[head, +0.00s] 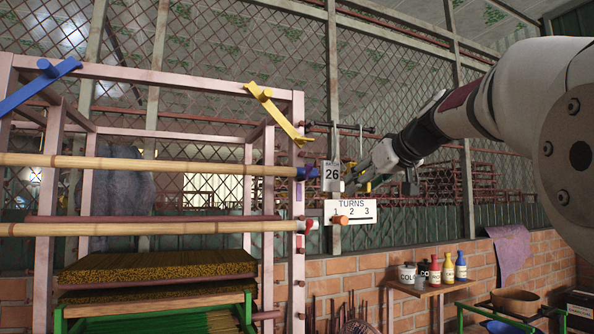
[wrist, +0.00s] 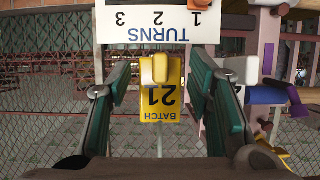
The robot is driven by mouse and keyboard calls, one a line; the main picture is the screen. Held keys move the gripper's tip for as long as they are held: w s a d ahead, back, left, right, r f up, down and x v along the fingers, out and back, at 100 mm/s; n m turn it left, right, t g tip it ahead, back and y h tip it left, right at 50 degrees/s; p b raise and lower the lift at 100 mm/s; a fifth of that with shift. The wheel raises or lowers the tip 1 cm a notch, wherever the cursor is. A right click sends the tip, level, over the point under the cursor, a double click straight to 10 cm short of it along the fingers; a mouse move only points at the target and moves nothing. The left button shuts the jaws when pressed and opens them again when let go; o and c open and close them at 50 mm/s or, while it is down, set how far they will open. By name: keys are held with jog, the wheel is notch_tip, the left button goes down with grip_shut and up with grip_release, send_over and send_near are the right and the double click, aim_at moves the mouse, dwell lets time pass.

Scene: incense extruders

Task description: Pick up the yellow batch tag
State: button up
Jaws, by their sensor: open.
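The yellow batch tag (wrist: 158,102) reads "BATCH 21", upside down in the wrist view. It sits near the middle of that view, between the two dark green fingers of my gripper (wrist: 160,95). The fingers are open, with a gap on both sides of the tag. A yellow block-like piece (wrist: 154,70) shows at the tag's end near the sign. In the head view my gripper (head: 362,180) is beside a white tag (head: 331,177) marked 26. Only a small yellow patch (head: 368,187) shows there, and I cannot tell whether it is the tag.
A white TURNS sign (head: 352,206) is close below my gripper, with an orange peg (head: 341,220) in front. A pink rack (head: 297,200) with long bamboo poles stands to the left. A mesh fence (wrist: 50,125) is behind. Bottles (head: 448,267) stand on a low table at right.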

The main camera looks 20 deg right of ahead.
jog(key=shift+w+f, duration=0.1)
jog(key=shift+w, duration=0.25)
jog(key=c, duration=0.8)
jog(key=shift+c, duration=0.2)
jog(key=shift+s+r+p, duration=0.15)
jog(key=shift+r+p, duration=1.2)
jog(key=shift+r, duration=0.45)
jog(key=s+d+r+p, duration=0.1)
jog(key=s+r+p, duration=0.1)
jog(key=s, duration=3)
jog(key=shift+r+p, duration=0.25)
jog(key=shift+p, duration=0.45)
jog(key=s, duration=0.8)
jog(key=shift+s+d, duration=0.15)
jog(key=shift+s, duration=0.2)
